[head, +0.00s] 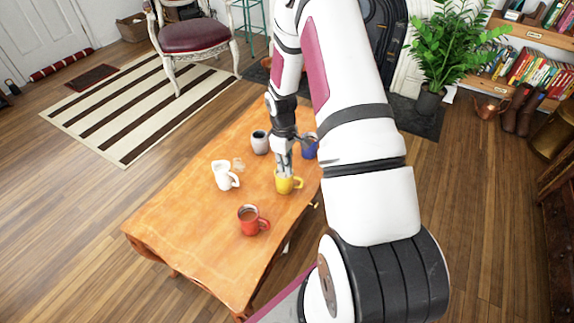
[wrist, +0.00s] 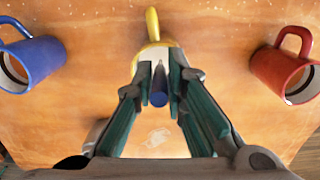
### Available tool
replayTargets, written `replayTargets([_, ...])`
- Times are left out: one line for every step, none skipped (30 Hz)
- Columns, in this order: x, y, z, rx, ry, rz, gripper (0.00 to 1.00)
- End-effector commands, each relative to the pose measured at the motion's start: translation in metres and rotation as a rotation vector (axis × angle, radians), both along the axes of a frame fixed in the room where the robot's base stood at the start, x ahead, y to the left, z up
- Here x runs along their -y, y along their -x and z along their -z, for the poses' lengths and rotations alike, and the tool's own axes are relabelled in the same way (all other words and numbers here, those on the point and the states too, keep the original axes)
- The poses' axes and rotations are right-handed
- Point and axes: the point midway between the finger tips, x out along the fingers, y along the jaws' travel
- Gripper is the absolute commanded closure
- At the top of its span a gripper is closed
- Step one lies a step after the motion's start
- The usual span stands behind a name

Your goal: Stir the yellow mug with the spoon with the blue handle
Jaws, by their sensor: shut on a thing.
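The yellow mug (head: 283,187) stands upright on the wooden table, its handle to the right in the head view. It also shows in the wrist view, with its handle (wrist: 152,23) pointing up and its body partly hidden by my fingers. My gripper (head: 284,160) points down just above the mug. In the wrist view its fingers (wrist: 159,82) are shut on the spoon with the blue handle (wrist: 158,99). The handle end shows between the fingers. The spoon's lower end is hidden, so I cannot tell how deep it sits in the mug.
On the table (head: 185,225), a blue mug (head: 310,151) is behind right of the yellow mug, and a red mug (head: 249,220) is in front left. A white pitcher (head: 223,177), a small clear glass (head: 238,164) and a grey-white cup (head: 260,143) stand left. The table's front left is clear.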

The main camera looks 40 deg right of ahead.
Motion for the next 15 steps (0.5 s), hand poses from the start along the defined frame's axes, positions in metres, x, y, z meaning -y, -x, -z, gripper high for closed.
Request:
replayTargets([0.0, 0.0, -0.006, 0.001, 0.001, 0.0, 1.0])
replayTargets([0.0, 0.0, -0.008, 0.001, 0.001, 0.0, 1.0])
replayTargets([0.0, 0.0, -0.011, 0.001, 0.001, 0.0, 1.0])
replayTargets([0.0, 0.0, -0.013, 0.001, 0.001, 0.0, 1.0])
replayTargets([0.0, 0.0, -0.015, 0.001, 0.001, 0.0, 1.0])
replayTargets([0.0, 0.0, -0.018, 0.001, 0.001, 0.0, 1.0])
replayTargets([0.0, 0.0, -0.02, 0.001, 0.001, 0.0, 1.0])
replayTargets([0.0, 0.0, -0.023, 0.001, 0.001, 0.0, 1.0])
replayTargets([0.0, 0.0, -0.026, 0.001, 0.0, 0.0, 1.0])
replayTargets([0.0, 0.0, -0.028, 0.001, 0.0, 0.0, 1.0])
replayTargets([0.0, 0.0, -0.03, 0.001, 0.0, 0.0, 1.0])
replayTargets([0.0, 0.0, -0.033, 0.001, 0.0, 0.0, 1.0])
replayTargets([0.0, 0.0, -0.035, 0.001, 0.0, 0.0, 1.0])
replayTargets([0.0, 0.0, -0.037, 0.001, 0.0, 0.0, 1.0])
replayTargets([0.0, 0.0, -0.04, 0.001, 0.001, 0.0, 1.0])
